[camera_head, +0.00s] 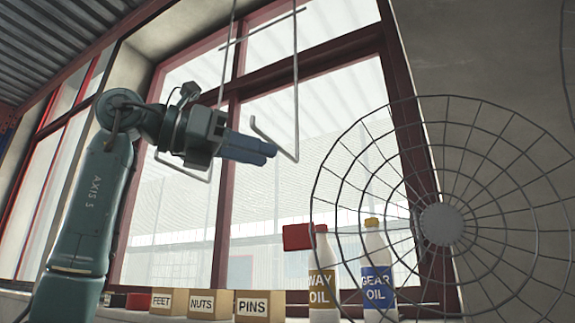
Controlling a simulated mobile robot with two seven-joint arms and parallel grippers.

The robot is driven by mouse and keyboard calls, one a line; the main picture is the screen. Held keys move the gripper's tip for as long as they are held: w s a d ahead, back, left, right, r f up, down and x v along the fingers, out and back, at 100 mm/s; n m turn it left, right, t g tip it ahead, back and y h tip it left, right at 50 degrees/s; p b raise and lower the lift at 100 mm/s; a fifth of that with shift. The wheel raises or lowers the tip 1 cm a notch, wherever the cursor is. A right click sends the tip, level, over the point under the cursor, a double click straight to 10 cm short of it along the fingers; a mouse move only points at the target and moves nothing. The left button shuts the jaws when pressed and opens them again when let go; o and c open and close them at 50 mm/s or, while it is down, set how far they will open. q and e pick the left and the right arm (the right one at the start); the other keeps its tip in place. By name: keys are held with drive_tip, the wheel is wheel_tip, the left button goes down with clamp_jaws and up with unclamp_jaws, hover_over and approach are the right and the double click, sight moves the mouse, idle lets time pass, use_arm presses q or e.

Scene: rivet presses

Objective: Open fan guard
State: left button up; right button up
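The fan guard (441,224) is a round wire cage with a grey hub disc, in the right part of the head view. Its right side runs towards the picture edge. A red block (297,237) shows at its left rim; I cannot tell whether it is fixed to the guard. My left gripper (270,152) is up and left of the guard, apart from it, with its blue fingers pointing right. The fingers lie together with no gap visible and nothing between them. My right gripper is out of view.
Bent wire rods (296,80) hang near my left gripper. Below, a WAY OIL bottle (322,285) and a GEAR OIL bottle (376,275) show through the guard. Boxes marked FEET (162,301), NUTS (202,304) and PINS (252,307) line the sill. A red-framed window stands behind.

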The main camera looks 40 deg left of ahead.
use_arm(q)
drive_tip(key=v, duration=0.4)
drive_tip(key=shift+w, duration=0.1)
idle(0.5)
